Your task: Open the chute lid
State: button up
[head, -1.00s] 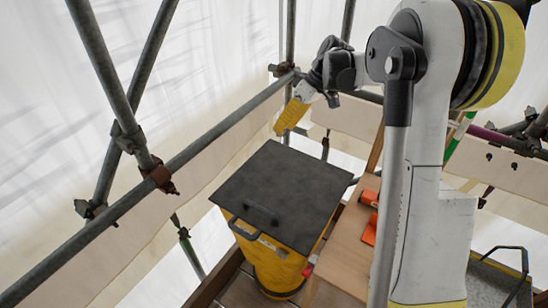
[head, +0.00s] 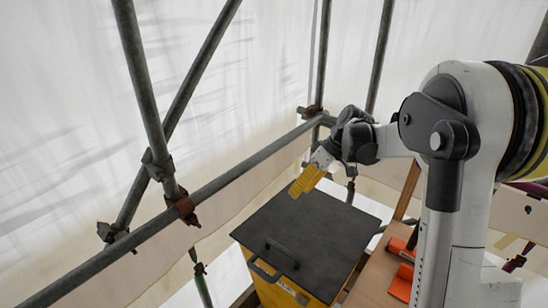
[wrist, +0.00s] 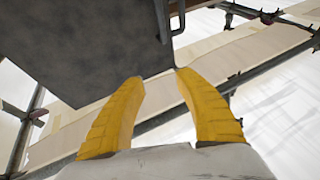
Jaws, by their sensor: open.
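The chute lid (head: 310,232) is a flat dark grey square panel on top of the yellow chute (head: 290,290). My gripper (head: 299,190) has yellow fingers and is over the far left part of the lid, apart from the handle. In the wrist view the two fingers (wrist: 158,75) are spread with nothing between them.
Scaffold tubes (head: 190,205) with clamps run along the left side and behind the chute. A wooden bench (head: 375,278) with orange items (head: 402,270) stands right of the chute. White sheeting (head: 60,110) hangs behind the tubes.

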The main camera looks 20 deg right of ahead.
jog(key=s+a+r+m+t+h+b, duration=0.1)
jog(key=s+a+r+m+b, duration=0.1)
jog(key=s, duration=0.3)
jog(key=s+a+r+m+t+h+b, duration=0.1)
jog(key=s+a+r+h+b, duration=0.15)
jog(key=s, duration=0.25)
jog(key=s+a+f+m+t+h+b, duration=0.1)
jog(key=s+f+m+t+h+b, duration=0.1)
jog(key=s, duration=1.1)
notch_tip(320, 180, down, 3)
jog(key=shift+s+a+r+m+t+b, duration=0.15)
jog(key=shift+a+m+t+b, duration=0.05)
jog(key=shift+m+t+b, duration=0.35)
jog(key=shift+s+f, duration=0.25)
jog(key=shift+s, duration=0.05)
jog(key=shift+s+f+t, duration=0.15)
jog(key=shift+s+t, duration=0.05)
jog(key=shift+t, duration=0.05)
grip_shut()
jog(key=n+g+h+b, duration=0.3)
jog(key=n+g+b, duration=0.25)
jog(key=n, duration=1.95)
send_near(286, 265)
jog(key=shift+t, duration=0.25)
jog(key=b+x, duration=0.2)
jog(key=x, duration=0.1)
jog(key=b+x, duration=0.3)
jog(key=x, duration=0.1)
jog(key=shift+s, duration=0.25)
